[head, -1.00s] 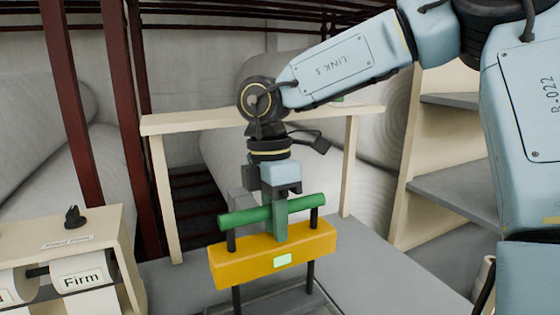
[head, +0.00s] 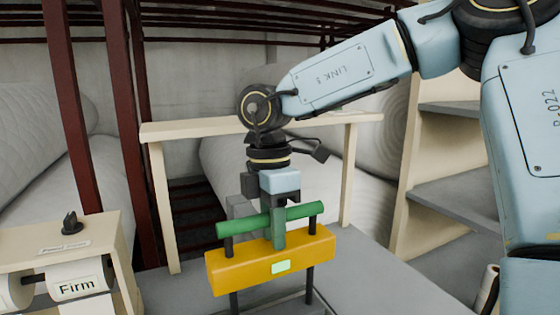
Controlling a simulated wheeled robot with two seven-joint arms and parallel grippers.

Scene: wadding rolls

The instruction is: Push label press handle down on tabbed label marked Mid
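The label press has a green handle bar (head: 304,212) on two black posts above a yellow crossbar (head: 235,268) with a small pale green patch. The label under the press is hidden and no Mid marking shows. My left gripper is out of view.
A cream stand (head: 62,238) at the left holds a roll marked Firm (head: 77,286). A cream frame (head: 210,127) stands behind the press, with white wadding rolls (head: 40,130) beyond. Shelves (head: 460,190) fill the right side. Grey tabletop (head: 365,275) is clear right of the press.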

